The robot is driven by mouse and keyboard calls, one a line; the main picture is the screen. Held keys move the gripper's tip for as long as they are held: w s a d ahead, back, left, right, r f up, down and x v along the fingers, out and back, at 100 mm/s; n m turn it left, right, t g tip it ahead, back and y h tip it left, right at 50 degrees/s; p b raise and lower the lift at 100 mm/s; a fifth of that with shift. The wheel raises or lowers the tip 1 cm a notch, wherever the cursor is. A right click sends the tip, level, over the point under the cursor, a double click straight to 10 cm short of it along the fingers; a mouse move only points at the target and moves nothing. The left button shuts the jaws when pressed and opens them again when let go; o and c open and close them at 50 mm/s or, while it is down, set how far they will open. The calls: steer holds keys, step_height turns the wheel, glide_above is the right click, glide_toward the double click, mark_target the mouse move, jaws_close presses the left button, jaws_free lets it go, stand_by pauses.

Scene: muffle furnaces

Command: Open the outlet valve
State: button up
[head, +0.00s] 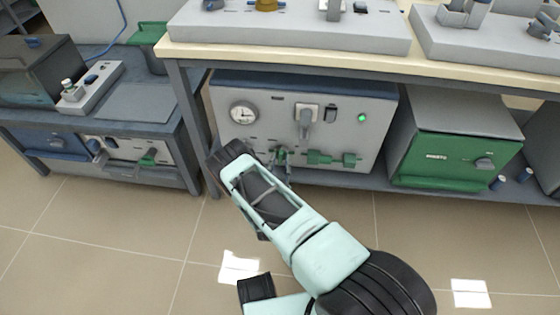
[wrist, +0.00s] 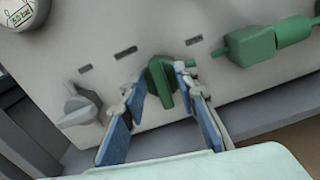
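A grey furnace unit stands on the shelf under the bench, and its front panel (head: 268,122) faces me. A green valve knob (wrist: 160,82) sits low on this panel; it also shows in the head view (head: 281,155). My gripper (wrist: 160,78) is at the panel with its two fingers apart, one on each side of the green knob. A narrow gap seems to remain on either side; I cannot tell whether a finger touches it. In the head view my arm hides part of the panel's lower left, and the fingertips (head: 280,160) are small there.
A grey knob (wrist: 78,106) is left of the green one, and a green fitting (wrist: 265,42) sticks out to its right. The panel also has a gauge (head: 243,114) and a lit green lamp (head: 362,118). A green-fronted box (head: 450,158) stands to the right. The floor in front is clear.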

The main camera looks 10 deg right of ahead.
jaws_close()
steer(key=shift+m, duration=0.3)
steer(key=m+p, duration=0.1)
steer(key=m, duration=0.4)
steer(key=m+p, duration=0.2)
steer(key=m, duration=0.3)
steer(key=d+f+m+p, duration=0.1)
steer(key=m, duration=0.4)
steer(key=shift+s+m, duration=0.1)
steer(key=shift+m, duration=0.2)
stand_by(0.3)
steer(key=shift+o, duration=0.6)
jaws_free()
